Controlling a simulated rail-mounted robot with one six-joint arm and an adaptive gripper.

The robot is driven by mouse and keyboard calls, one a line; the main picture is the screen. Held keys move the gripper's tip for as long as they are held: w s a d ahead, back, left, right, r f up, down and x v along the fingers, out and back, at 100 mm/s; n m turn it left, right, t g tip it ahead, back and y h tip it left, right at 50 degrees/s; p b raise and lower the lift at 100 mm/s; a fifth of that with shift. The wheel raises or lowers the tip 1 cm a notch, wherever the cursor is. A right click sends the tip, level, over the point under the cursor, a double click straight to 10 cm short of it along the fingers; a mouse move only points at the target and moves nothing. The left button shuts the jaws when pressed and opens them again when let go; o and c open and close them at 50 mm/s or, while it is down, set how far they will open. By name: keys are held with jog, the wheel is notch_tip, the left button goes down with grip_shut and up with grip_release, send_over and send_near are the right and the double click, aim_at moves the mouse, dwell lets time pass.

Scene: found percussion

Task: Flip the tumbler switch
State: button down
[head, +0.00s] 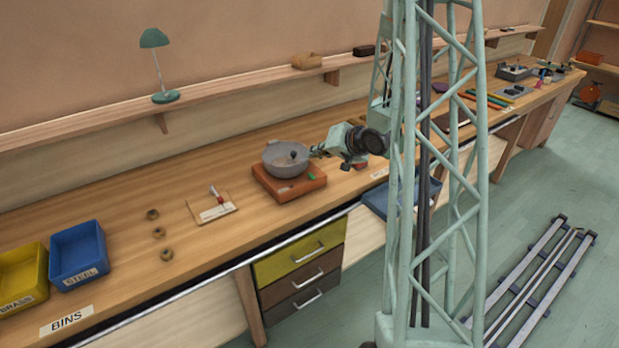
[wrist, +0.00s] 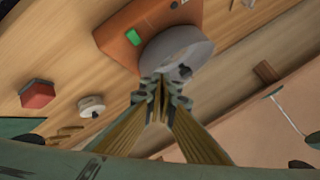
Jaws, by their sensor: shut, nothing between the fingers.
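My gripper (head: 314,152) is shut and empty, with its fingertips at the right rim of a grey round pan (head: 275,166). The wrist view shows the fingertips (wrist: 162,84) in front of the same pan (wrist: 190,48); I cannot tell whether they touch it. The pan sits on an orange-brown box (head: 268,189) with a green patch. No switch is clearly identifiable. A round whitish piece with a dark knob (wrist: 91,107) on the bench in the wrist view may be the tumbler switch. A wooden board with a small red-and-white upright piece (head: 212,209) lies left of the box.
A red block (wrist: 37,95) stands near the whitish piece. Several brass-coloured rings (head: 159,232) lie on the bench, left of the board. Blue (head: 79,252) and yellow (head: 22,275) bins stand far left. A green lamp (head: 157,66) stands on the shelf above.

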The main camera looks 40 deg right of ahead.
aim_at(312, 175)
jog(key=shift+w+f+b, duration=0.15)
jog(key=shift+f+b, duration=0.55)
jog(key=shift+f, duration=0.25)
jog(key=shift+w+f+b, duration=0.1)
jog(key=shift+f+b, duration=0.6)
jog(key=shift+f, duration=0.2)
jog(key=shift+w+f+b, duration=0.25)
jog(key=shift+f+b, duration=0.35)
jog(key=shift+f, duration=0.65)
jog(key=shift+w+f, duration=0.1)
jog(key=shift+f, duration=0.65)
dwell(0.3)
jog(key=shift+r, duration=0.2)
dwell(0.3)
jog(key=shift+r+p, duration=0.5)
jog(key=shift+r, duration=0.1)
jog(key=shift+s+r+p, duration=0.25)
jog(key=shift+r+p, duration=0.75)
jog(key=shift+r, duration=0.25)
jog(key=shift+s+r+p, duration=0.25)
jog(key=shift+r+p, duration=0.75)
jog(key=shift+r, duration=0.2)
